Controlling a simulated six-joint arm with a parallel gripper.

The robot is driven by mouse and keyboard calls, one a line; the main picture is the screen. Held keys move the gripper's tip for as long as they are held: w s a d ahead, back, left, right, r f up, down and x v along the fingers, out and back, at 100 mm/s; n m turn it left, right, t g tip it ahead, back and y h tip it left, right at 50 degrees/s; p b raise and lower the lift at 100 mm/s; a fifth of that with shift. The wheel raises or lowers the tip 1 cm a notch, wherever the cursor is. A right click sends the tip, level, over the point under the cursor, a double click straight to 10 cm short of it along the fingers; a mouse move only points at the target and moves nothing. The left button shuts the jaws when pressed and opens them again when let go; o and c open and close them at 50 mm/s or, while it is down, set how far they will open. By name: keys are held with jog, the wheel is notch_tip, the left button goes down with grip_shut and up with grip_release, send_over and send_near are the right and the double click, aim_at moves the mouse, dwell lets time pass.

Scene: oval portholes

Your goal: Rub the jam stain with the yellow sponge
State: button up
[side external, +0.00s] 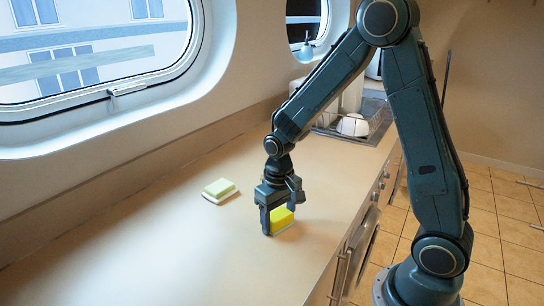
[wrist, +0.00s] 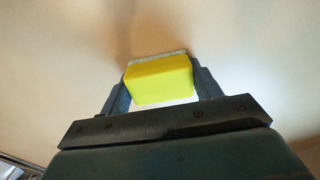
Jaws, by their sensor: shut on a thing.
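The yellow sponge (side external: 282,219) is a block with a pale layer along its underside. My gripper (side external: 279,222) points down and is shut on it, at or just above the counter. In the wrist view the sponge (wrist: 160,80) sits between the two fingers of my gripper (wrist: 160,88), one on each side. No jam stain shows in either view; whether it lies under the sponge or the gripper I cannot tell.
A pale green and white sponge (side external: 220,190) lies on the counter (side external: 140,250), left of and behind my gripper. A dish rack (side external: 345,128) with white dishes stands at the back. The counter's right edge, above an appliance door (side external: 362,262), is close to the gripper. The left counter is clear.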

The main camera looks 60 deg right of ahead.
jog(key=shift+a+r, duration=0.15)
jog(key=shift+r, duration=3.95)
